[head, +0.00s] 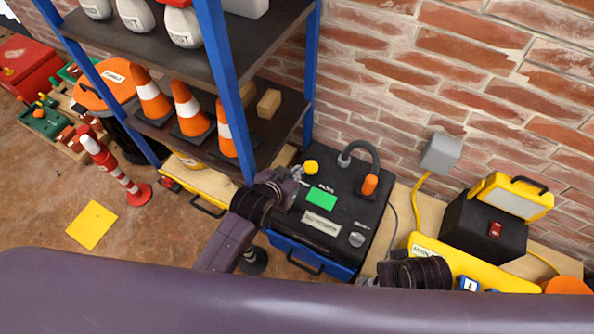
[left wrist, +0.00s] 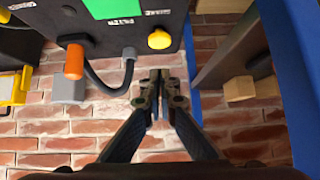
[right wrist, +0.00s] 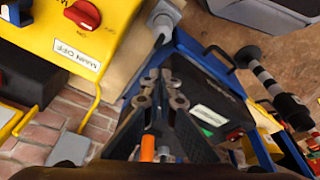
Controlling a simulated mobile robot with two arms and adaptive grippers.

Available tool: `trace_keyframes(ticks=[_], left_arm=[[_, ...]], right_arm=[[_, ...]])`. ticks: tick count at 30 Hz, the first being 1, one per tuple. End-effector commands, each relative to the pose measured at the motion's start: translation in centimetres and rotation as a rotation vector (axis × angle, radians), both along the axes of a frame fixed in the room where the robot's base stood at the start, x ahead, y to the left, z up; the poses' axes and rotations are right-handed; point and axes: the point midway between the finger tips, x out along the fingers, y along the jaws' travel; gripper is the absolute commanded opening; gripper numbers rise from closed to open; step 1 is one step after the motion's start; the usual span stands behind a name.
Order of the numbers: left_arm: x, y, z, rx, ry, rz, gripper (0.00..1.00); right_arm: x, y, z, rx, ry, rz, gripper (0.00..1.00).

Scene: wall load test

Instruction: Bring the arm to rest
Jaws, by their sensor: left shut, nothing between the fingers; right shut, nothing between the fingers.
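My left gripper (head: 300,171) is above the left back part of the black-topped test unit (head: 340,240), close to its yellow knob (head: 311,167). In the left wrist view its fingers (left wrist: 156,84) are shut and empty, with the yellow knob (left wrist: 159,39) beyond the tips. My right forearm shows at the bottom of the head view, in front of the yellow panel; its fingertips are not clear there. In the right wrist view the right fingers (right wrist: 160,82) are shut and empty, with the test unit (right wrist: 195,70) behind them.
A blue-posted shelf (head: 216,90) with orange cones (head: 188,108) stands left of the unit, near my left arm. A yellow panel (head: 480,276), a black box (head: 483,228) and a brick wall (head: 400,90) are on the right. A red-white post (head: 112,165) stands on open floor.

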Motion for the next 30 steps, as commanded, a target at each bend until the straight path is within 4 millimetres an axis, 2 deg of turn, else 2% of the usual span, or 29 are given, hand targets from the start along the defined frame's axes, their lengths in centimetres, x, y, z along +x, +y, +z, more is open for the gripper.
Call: trace_keyframes(ticks=[11, 14, 17, 24, 30], left_arm=[[0.0, 0.0, 0.0, 0.0, 0.0, 0.0, 0.0], [-0.6, 0.5, -0.1, 0.004, 0.017, 0.008, 0.0], [-2.7, 2.2, -0.1, 0.016, 0.07, 0.034, 0.0], [-11.9, 9.0, 1.0, 0.077, 0.284, 0.13, 0.0], [-17.4, 12.5, 2.3, 0.119, 0.402, 0.177, 0.0]], right_arm=[[0.0, 0.0, 0.0, 0.0, 0.0, 0.0, 0.0], [0.0, 0.0, 0.4, 0.001, -0.002, 0.0, 0.0], [0.0, 0.0, 1.5, 0.001, -0.008, 0.0, 0.0], [-0.3, -0.1, 6.0, 0.002, -0.027, -0.003, 0.0], [-0.7, -0.2, 8.4, 0.001, -0.035, -0.004, 0.0]])
